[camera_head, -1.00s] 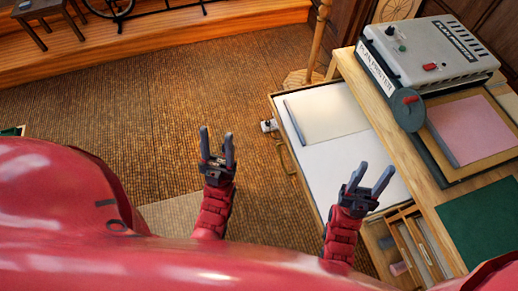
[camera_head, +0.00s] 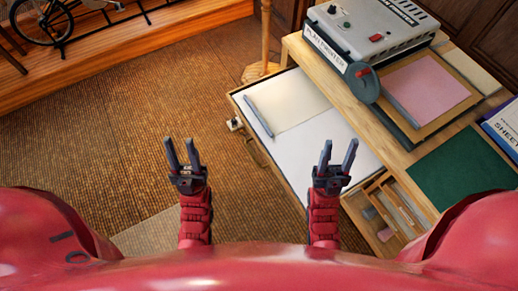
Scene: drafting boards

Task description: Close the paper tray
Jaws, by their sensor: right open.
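The paper tray (camera_head: 299,153) is a wide wooden drawer with white paper in it, pulled out to the left from under the desk top. A cream sheet and a grey bar lie at its far end. Its brass handle (camera_head: 255,152) is on its left front face. My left gripper (camera_head: 181,155) is open and empty over the floor, left of the tray and apart from it. My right gripper (camera_head: 338,158) is open and empty, and in the picture it overlaps the near part of the tray. I cannot tell its height above the paper.
A grey plan printer (camera_head: 370,30) and a pink pad (camera_head: 428,85) stand on the wooden desk (camera_head: 395,150). A green mat (camera_head: 460,172) lies nearer. A smaller open drawer with compartments (camera_head: 390,205) is beside the tray. The floor (camera_head: 120,130) at left is clear.

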